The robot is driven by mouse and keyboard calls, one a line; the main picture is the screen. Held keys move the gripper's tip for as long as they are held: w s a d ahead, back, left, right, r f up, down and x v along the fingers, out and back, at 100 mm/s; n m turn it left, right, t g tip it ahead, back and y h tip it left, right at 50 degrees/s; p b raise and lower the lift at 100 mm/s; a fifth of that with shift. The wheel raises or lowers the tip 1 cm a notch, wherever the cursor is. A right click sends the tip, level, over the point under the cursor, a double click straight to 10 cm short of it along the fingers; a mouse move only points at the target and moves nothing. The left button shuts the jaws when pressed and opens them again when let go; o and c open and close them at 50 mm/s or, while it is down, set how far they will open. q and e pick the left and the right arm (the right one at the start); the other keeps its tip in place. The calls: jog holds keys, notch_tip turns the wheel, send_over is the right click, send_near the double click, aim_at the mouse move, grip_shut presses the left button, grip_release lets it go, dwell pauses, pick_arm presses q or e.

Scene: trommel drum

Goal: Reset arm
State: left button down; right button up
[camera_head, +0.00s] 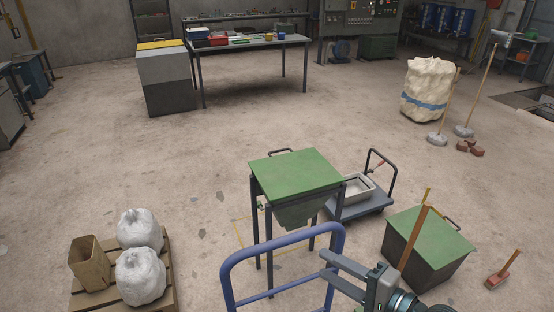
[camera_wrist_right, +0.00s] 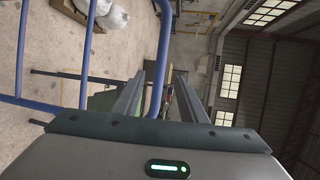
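My right gripper (camera_head: 323,264) comes in from the bottom right of the head view, its two grey fingers pointing left and spread apart. The fingers overlap the right leg of a blue tubular rail (camera_head: 283,241). In the right wrist view my right gripper (camera_wrist_right: 160,80) shows both fingers with a gap between them, and the blue rail (camera_wrist_right: 164,40) appears in that gap. I cannot tell whether the rail touches a finger. No object is clearly held. My left gripper is not in view.
A green-topped hopper stand (camera_head: 295,171) is beyond the rail. A grey cart (camera_head: 357,204) with a tray and a green-lidded bin (camera_head: 430,246) stand to the right. A pallet (camera_head: 158,291) with white sacks and a brown container is at left. The middle floor is clear.

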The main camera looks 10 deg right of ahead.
jog(key=w+d+f+g+h+b, duration=0.1)
jog(key=d+f+h, duration=0.15)
jog(key=f, duration=0.85)
jog(key=w+d+f+g+h, duration=0.1)
jog(key=d+f+h, duration=0.15)
jog(key=f, duration=0.95)
jog(key=s+d+f+n+g+h, duration=0.15)
jog(key=s+f, duration=0.25)
jog(key=f, duration=0.7)
jog(key=s+d+f+n+g, duration=0.15)
jog(key=s+f, duration=0.25)
jog(key=f, duration=0.7)
jog(key=s+a+f+n+g+h+b, duration=0.2)
jog(key=s+f+n+g, duration=0.25)
jog(key=s+f, duration=1.2)
jog(key=s+f+n+g, duration=0.1)
jog(key=s+f+n, duration=0.2)
jog(key=s, duration=0.6)
jog(key=s+a+f+n+g, duration=0.1)
jog(key=s+f+n, duration=0.3)
jog(key=s, duration=0.6)
notch_tip(320, 180, down, 2)
jog(key=shift+a+b, duration=0.25)
jog(key=shift+b, duration=0.1)
